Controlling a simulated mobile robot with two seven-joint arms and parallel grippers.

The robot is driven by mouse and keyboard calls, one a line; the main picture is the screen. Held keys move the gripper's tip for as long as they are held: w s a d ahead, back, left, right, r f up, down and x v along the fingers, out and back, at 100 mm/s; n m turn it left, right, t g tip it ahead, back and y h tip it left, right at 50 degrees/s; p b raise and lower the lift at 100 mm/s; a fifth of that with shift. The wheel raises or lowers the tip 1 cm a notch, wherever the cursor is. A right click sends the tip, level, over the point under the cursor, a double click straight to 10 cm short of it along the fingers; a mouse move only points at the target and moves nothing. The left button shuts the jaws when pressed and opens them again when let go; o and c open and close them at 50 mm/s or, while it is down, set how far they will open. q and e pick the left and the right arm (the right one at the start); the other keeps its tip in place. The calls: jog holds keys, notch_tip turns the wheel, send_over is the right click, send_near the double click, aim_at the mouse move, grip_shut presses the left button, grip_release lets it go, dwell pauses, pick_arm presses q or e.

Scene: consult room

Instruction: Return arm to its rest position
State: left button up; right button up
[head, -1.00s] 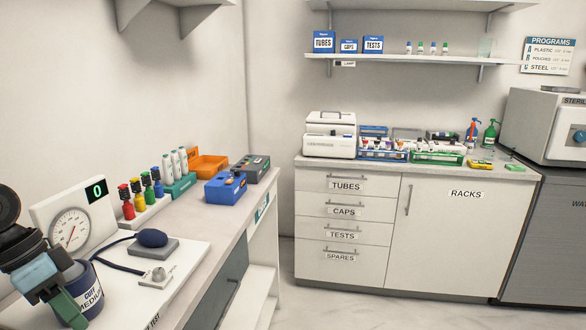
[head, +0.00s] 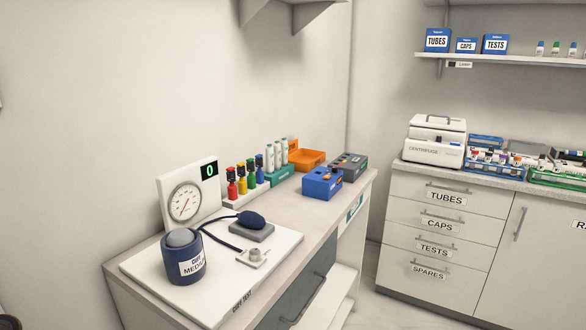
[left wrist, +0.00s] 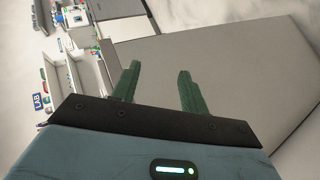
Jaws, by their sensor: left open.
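My left gripper (left wrist: 157,88) shows in the left wrist view. Its two green fingers are apart with nothing between them. In the head view only a dark sliver of my arm shows at the lower left corner, and no gripper is visible there. The blue cuff labelled MEDIUM (head: 184,257) stands on the white cuff test board (head: 222,300), clear of my gripper. My right gripper is in neither view.
On the left counter (head: 292,208) stand a dial gauge (head: 187,200), a dark blue bulb (head: 251,218), coloured bottles (head: 242,180), a blue box (head: 322,183) and an orange tray (head: 307,159). A drawer cabinet (head: 437,235) stands at the right. Floor shows between them.

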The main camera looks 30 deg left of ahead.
pick_arm(q)
jog(key=s+d+f+m+g+y, duration=0.1)
jog(key=s+d+f+m+y, duration=0.15)
jog(key=s+f, duration=0.45)
jog(key=s+d+f+m+g+y, duration=0.1)
jog(key=s+d+f+m+y, duration=0.2)
jog(key=f, duration=0.7)
jog(key=s+d+f+m+g+y, duration=0.1)
jog(key=s+d+f+y, duration=0.4)
jog(key=f, duration=0.4)
jog(key=s+d+n+t+h, duration=0.1)
jog(key=s+d+t+h, duration=0.15)
jog(key=d, duration=1.35)
jog(key=w+r+t+p, duration=0.2)
jog(key=w+r+p, duration=0.3)
jog(key=r+p, duration=0.3)
notch_tip(320, 180, up, 3)
jog(key=shift+a+r+p, duration=0.15)
jog(key=shift+p, duration=0.25)
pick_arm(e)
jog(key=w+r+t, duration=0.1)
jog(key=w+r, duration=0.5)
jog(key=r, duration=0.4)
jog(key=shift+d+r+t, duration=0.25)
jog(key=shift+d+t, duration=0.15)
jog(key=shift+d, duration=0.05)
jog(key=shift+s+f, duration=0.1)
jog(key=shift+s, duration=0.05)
